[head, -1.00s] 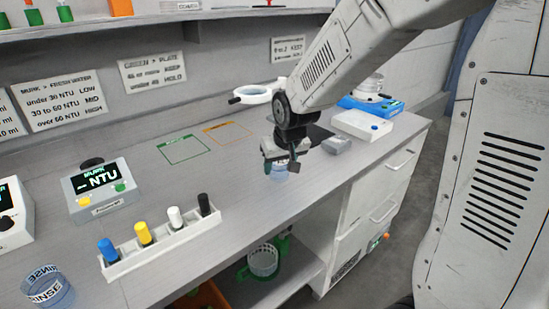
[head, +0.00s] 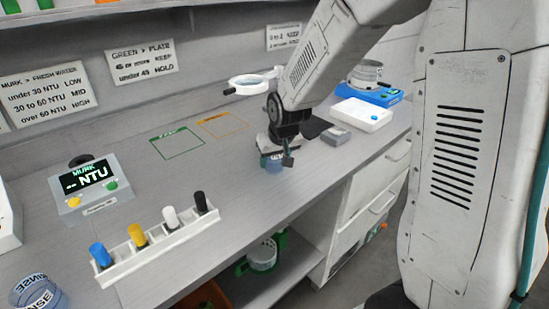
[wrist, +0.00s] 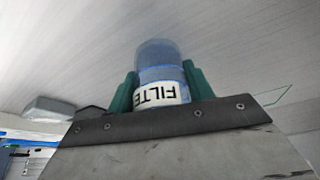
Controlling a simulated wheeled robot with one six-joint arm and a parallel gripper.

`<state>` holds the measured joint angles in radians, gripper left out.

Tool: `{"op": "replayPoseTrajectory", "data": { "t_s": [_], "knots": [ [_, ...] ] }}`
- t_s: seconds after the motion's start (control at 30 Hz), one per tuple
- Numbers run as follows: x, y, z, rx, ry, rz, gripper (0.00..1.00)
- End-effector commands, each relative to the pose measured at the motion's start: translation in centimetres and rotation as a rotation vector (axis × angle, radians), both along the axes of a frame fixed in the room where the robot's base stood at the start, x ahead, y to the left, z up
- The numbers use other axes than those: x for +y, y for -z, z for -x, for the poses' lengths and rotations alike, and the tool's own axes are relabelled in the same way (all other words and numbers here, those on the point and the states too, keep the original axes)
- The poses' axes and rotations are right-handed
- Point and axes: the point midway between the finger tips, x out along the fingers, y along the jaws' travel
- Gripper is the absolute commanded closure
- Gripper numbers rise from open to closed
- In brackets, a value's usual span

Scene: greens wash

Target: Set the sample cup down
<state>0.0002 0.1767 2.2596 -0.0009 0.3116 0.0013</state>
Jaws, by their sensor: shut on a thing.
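In the wrist view the label of the cup (wrist: 161,72) reads "FILTE", upside down, with the rest hidden. My gripper (head: 277,157) is shut on the cup, its green fingers on either side of it in the wrist view. The cup is over the grey bench (head: 235,190), near its front edge. I cannot tell whether its base touches the bench.
Green (head: 177,143) and orange (head: 222,125) outlines mark the bench left of my gripper. A rack (head: 160,245) of coloured vials, the NTU meter (head: 88,187) and a RINSE cup (head: 38,293) stand further left. A grey block (head: 336,136) lies close right.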

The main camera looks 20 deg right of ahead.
Motion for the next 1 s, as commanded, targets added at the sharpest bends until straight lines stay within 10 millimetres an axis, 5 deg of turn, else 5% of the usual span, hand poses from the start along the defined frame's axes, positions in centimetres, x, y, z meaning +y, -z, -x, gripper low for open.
{"op": "replayPoseTrajectory", "data": {
  "t_s": [0.07, 0.1, 0.2, 0.57, 1.0],
  "knots": [
    [0.0, 0.3, 0.0, 0.001, 0.000, 0.000, 0.70],
    [0.0, 0.3, 0.0, 0.001, 0.000, 0.000, 0.46],
    [0.0, 0.3, 0.0, 0.001, 0.000, 0.000, 0.27],
    [0.0, -0.4, 0.1, -0.001, 0.000, 0.000, 0.27],
    [0.0, -8.4, 3.4, -0.005, 0.000, 0.000, 0.27]
  ]
}}
